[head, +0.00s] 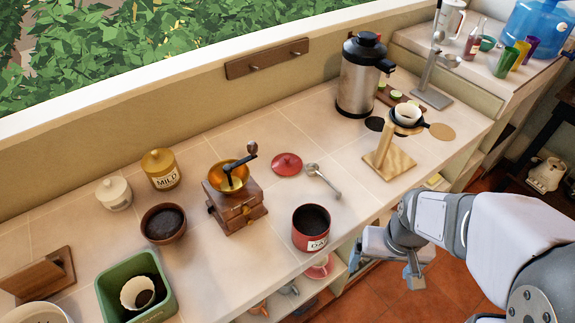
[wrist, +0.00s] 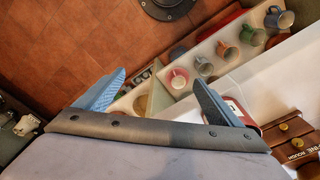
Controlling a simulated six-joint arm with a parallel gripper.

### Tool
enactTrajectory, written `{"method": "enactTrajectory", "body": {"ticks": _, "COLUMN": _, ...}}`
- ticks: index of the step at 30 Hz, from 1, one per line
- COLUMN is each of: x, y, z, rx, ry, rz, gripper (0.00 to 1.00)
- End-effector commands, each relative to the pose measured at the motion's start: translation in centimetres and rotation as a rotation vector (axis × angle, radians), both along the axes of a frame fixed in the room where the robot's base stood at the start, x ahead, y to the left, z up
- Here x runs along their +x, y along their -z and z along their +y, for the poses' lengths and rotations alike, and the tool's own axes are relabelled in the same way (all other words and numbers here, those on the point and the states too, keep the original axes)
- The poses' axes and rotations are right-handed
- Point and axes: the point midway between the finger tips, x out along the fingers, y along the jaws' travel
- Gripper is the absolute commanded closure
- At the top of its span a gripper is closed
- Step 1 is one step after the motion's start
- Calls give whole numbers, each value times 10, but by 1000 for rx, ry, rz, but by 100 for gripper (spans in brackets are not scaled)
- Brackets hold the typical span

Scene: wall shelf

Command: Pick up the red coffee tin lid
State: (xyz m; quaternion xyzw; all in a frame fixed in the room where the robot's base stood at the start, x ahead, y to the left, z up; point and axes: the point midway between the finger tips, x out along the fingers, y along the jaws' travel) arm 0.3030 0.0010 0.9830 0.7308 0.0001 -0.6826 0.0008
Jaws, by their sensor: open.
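The red coffee tin lid (head: 287,164) lies flat on the tiled counter in the head view, its small knob upward. It stands between the coffee grinder and a metal scoop. The open red coffee tin (head: 311,228), full of dark coffee, stands nearer the counter's front edge. My gripper (head: 386,264) is beyond that edge, low at the right, well away from the lid. In the wrist view my gripper (wrist: 160,76) is open and empty, with both blue fingers spread. Part of the red tin (wrist: 241,110) shows behind the right finger. I cannot see the lid there.
The metal scoop (head: 322,180) lies close right of the lid. The wooden grinder (head: 236,197) stands left of it. A wooden dripper stand (head: 390,160) and a tall steel flask (head: 361,75) stand farther right. Several mugs (wrist: 226,50) sit on the shelf below the counter.

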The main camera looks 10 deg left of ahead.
Motion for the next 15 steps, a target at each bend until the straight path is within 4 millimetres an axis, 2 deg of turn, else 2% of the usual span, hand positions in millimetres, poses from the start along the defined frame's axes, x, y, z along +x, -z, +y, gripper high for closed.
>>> {"method": "enactTrajectory", "body": {"ticks": 4, "x": 67, "y": 6, "z": 14, "rx": 1, "ry": -32, "rz": -119, "gripper": 12}}
{"method": "enactTrajectory", "body": {"ticks": 6, "x": 105, "y": 4, "z": 28, "rx": 5, "ry": -55, "rz": -166, "gripper": 12}}
{"method": "enactTrajectory", "body": {"ticks": 8, "x": 132, "y": 1, "z": 41, "rx": 7, "ry": -74, "rz": -191, "gripper": 12}}
{"method": "enactTrajectory", "body": {"ticks": 11, "x": 171, "y": -5, "z": 66, "rx": 11, "ry": -104, "rz": -217, "gripper": 12}}
{"method": "enactTrajectory", "body": {"ticks": 15, "x": 220, "y": -12, "z": 110, "rx": 17, "ry": -151, "rz": -244, "gripper": 12}}
